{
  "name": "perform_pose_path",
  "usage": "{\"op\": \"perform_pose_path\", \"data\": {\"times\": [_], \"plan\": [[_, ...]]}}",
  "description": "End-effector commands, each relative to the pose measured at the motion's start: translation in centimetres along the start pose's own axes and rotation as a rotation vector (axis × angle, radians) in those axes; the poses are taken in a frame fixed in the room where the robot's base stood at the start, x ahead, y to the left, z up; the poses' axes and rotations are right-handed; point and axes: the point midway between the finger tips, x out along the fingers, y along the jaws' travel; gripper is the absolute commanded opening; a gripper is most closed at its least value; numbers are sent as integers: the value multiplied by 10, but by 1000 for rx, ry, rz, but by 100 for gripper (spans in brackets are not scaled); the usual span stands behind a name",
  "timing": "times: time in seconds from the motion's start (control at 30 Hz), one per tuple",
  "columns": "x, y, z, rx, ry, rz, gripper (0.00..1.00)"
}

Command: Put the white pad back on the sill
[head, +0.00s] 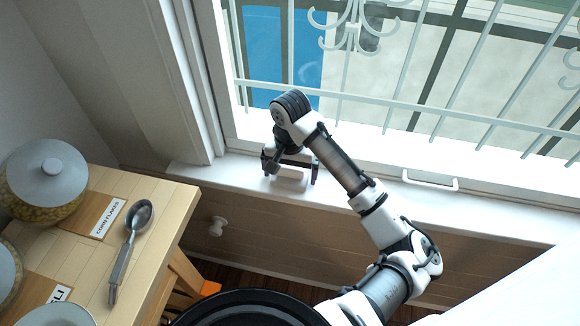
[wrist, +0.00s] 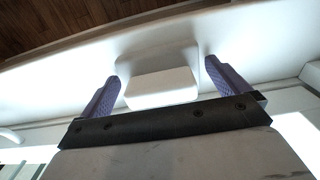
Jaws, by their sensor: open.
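The white pad (wrist: 162,88) is a small pale block with rounded edges. In the wrist view it sits between the two purple fingers of my gripper (wrist: 162,72), with a gap on each side. In the head view the pad (head: 289,183) shows low between the fingers, over the white sill (head: 345,207), and appears to rest on it. My gripper (head: 292,173) is open and points down at the sill near its left end. The pad's far side is partly hidden by my gripper in the head view.
A window with white bars (head: 440,108) rises behind the sill, with a white handle (head: 430,181) on its frame to the right. At the left a wooden table (head: 165,205) holds a spoon (head: 128,245) and a lidded jar (head: 48,172). The sill right of my arm is clear.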

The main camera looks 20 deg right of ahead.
Motion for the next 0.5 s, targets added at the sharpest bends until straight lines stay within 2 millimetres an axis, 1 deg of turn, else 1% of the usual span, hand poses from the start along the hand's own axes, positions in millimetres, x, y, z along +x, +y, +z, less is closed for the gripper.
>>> {"op": "perform_pose_path", "data": {"times": [0.07,0.17,0.5], "plan": [[-5,0,0,0,2,1,100],[-18,0,-1,-2,4,1,100],[-83,0,-1,-2,5,4,100]]}}
